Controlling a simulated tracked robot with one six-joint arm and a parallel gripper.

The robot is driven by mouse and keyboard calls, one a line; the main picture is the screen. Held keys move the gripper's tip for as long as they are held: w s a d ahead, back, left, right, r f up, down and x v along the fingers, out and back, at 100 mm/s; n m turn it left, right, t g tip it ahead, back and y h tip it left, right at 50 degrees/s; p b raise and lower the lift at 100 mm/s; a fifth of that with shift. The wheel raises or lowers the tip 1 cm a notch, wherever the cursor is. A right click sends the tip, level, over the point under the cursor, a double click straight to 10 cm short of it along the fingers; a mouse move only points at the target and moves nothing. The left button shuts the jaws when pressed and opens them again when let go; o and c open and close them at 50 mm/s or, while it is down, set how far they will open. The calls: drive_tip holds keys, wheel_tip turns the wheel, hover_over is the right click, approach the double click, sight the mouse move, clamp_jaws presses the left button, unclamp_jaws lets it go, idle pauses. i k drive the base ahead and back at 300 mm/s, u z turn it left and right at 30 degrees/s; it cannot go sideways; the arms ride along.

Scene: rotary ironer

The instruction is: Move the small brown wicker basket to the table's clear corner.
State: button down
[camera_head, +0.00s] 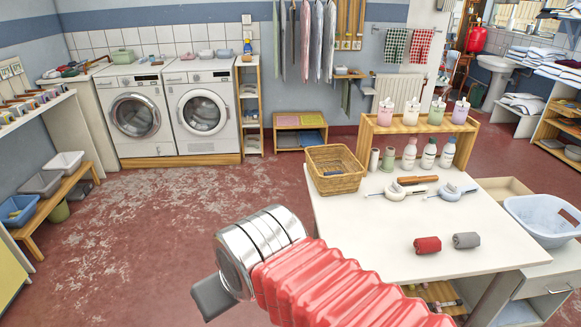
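The small brown wicker basket (335,180) sits upright on the white table (365,232), at its far left corner. My gripper (211,297) shows only as a dark grey piece beyond the metal wrist, left of the table and apart from the basket. Its fingers cannot be made out, so I cannot tell whether it is open. My red ribbed arm hides part of the table's near left side.
A red roll (427,245) and a grey roll (466,240) lie towards the table's near right. The table's left and middle are bare. A pale blue laundry basket (543,216) stands at right.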

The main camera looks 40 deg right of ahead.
sight(318, 177)
drive_tip(key=z, duration=0.05)
drive_tip(key=k, duration=0.1)
drive_tip(key=u, duration=0.1)
drive_tip(key=i, duration=1.7)
drive_tip(key=z, duration=0.5)
drive_tip(key=i, duration=0.75)
drive_tip(key=z, duration=0.9)
drive_tip(key=i, duration=1.05)
drive_tip(key=z, duration=0.55)
